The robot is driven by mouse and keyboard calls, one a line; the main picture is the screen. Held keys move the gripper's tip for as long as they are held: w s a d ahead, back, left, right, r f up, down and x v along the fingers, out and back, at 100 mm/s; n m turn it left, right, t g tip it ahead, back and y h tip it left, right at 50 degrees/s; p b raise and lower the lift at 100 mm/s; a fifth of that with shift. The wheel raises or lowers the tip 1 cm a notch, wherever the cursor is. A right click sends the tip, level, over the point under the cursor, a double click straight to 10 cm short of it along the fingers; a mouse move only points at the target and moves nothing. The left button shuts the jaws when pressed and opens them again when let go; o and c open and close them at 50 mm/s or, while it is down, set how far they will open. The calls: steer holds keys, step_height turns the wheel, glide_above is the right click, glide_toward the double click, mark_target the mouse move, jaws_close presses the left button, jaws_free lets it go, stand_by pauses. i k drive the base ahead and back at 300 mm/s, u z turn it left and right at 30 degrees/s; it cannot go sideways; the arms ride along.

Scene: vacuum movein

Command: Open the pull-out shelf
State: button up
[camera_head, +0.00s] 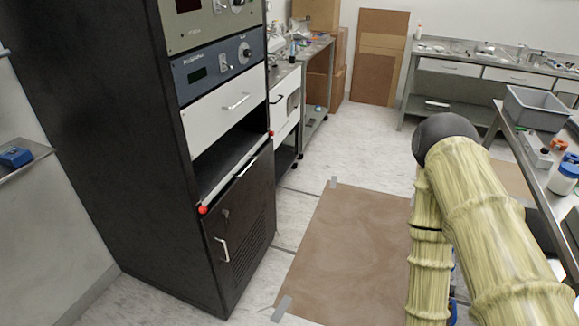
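The pull-out shelf (232,183) is in the black rack cabinet on the left, below a white drawer and above the black lower door. It has a light front edge with a red knob at the near end (203,210) and another at the far end (271,134). The shelf front looks about level with the cabinet face. A dark open gap shows above it. My arm, in a wrinkled yellow cover, is at the right, well apart from the cabinet. My gripper is not visible in this view.
A metal table with a grey bin (540,107) stands at right. Benches and cardboard boxes are at the back.

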mark_target(215, 168)
steer(key=z, duration=0.2)
steer(key=i, duration=0.9)
steer(key=u, duration=1.35)
